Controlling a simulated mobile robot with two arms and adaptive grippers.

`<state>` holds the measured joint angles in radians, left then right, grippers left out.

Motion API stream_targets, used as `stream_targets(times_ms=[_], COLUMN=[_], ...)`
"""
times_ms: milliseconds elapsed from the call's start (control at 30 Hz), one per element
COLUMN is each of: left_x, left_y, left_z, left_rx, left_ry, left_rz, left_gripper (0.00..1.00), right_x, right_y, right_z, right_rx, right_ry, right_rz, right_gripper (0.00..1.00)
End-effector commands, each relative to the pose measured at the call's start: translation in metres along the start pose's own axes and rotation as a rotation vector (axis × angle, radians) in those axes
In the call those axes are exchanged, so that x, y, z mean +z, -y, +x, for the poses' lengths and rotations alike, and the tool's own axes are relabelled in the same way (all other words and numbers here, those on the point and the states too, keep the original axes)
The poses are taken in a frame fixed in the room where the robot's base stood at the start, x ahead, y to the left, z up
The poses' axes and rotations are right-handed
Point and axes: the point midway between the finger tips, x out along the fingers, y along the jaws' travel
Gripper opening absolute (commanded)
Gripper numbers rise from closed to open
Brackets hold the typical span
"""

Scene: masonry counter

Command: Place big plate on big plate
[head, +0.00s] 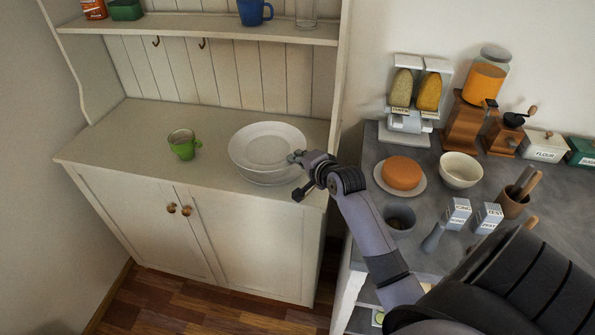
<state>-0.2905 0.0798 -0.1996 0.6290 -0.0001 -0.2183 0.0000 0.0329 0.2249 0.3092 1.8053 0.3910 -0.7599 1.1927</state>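A big white plate (262,146) is at the right end of the cream cabinet's counter. It lies over a second big white plate (268,181), of which only the front rim shows below it. The upper plate looks set back from the lower one; I cannot tell whether they touch all round. My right gripper (296,176) is at the right edge of the plates, its fingers spread apart. One fingertip is at the upper plate's right rim, the other lower, in front of the counter edge. My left gripper is not in view.
A green mug (183,145) stands left of the plates on the cream counter (125,148). A shelf (200,28) with a blue mug (254,11) hangs above. The grey counter (420,240) at right holds an orange cake (402,173), a white bowl (459,170) and grinders.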

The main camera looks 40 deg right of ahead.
Motion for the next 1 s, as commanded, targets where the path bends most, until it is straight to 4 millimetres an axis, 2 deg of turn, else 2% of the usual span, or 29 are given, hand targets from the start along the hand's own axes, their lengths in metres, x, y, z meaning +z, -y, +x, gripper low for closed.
stream_targets(times_ms=[167,433,1000], left_x=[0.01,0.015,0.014], left_y=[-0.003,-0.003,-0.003], left_z=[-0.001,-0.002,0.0], left_rx=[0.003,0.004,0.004], left_ry=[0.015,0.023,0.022], left_rz=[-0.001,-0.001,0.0], left_gripper=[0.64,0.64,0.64], right_x=[0.002,0.009,0.01], right_y=[-0.01,-0.042,-0.051], right_z=[0.006,0.02,0.025], right_rx=[-0.005,-0.005,-0.006], right_ry=[0.0,-0.001,-0.001], right_rz=[0.0,0.001,0.0], right_gripper=[0.0,0.0,0.0])
